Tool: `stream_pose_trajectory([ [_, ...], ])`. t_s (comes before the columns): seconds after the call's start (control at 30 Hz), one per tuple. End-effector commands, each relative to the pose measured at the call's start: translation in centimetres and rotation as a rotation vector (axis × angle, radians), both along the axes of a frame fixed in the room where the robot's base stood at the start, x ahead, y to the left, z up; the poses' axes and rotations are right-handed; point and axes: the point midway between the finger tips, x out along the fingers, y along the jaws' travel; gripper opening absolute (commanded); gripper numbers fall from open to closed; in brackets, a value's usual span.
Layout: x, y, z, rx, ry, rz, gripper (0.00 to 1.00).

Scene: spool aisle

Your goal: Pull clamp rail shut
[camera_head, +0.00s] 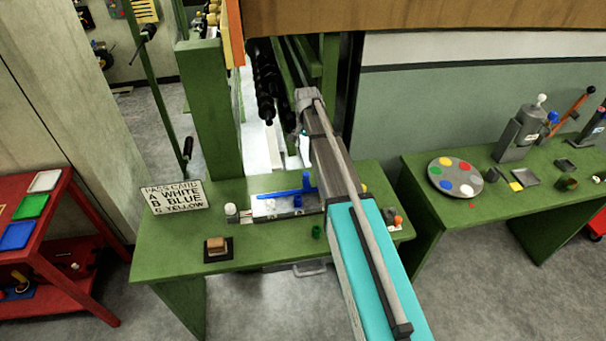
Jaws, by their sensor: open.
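A blue bar with a short raised end (284,192), which looks like the clamp rail, lies across a pale grey fixture (268,209) on the green workbench (165,245). I cannot tell from here how far it is from shut. My arm crosses the bench from the lower right, just right of the blue bar. My gripper (302,140) is at the far end of the arm, beyond the bar and apart from it. It is open, mostly hidden by my forearm, and its fingers are hard to make out.
Green posts (212,110) and black spools (265,85) rise behind. A second green bench (500,205) is right.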

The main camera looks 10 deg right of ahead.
Motion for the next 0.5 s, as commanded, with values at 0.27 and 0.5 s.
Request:
stream_pose_trajectory([
  [0.27,0.0,0.0,-1.5,0.000,0.000,0.000,0.76],
  [0.5,0.0,0.0,-3.4,0.000,0.000,0.000,0.76],
])
